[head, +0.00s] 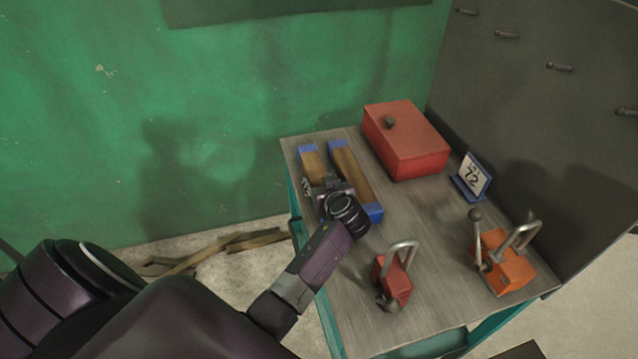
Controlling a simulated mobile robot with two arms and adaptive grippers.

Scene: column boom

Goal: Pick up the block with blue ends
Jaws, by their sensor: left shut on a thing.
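Two wooden blocks with blue ends lie side by side at the back left of the grey table. The left block (312,164) shows its far blue end and some bare wood; its near part is hidden by my gripper. The right block (348,168) shows both blue ends and lies just right of the gripper. My left gripper (322,188) is over the left block and shut on it, with the fingers partly hidden behind the wrist. I cannot tell whether that block is clear of the tabletop. My right gripper is out of view.
A red box (405,140) with a dark knob stands at the table's back. A sign reading 72 (472,178) is on the right. A red padlock-like object (394,277) and an orange lever unit (506,262) stand nearer. The table (430,225) is bare between them.

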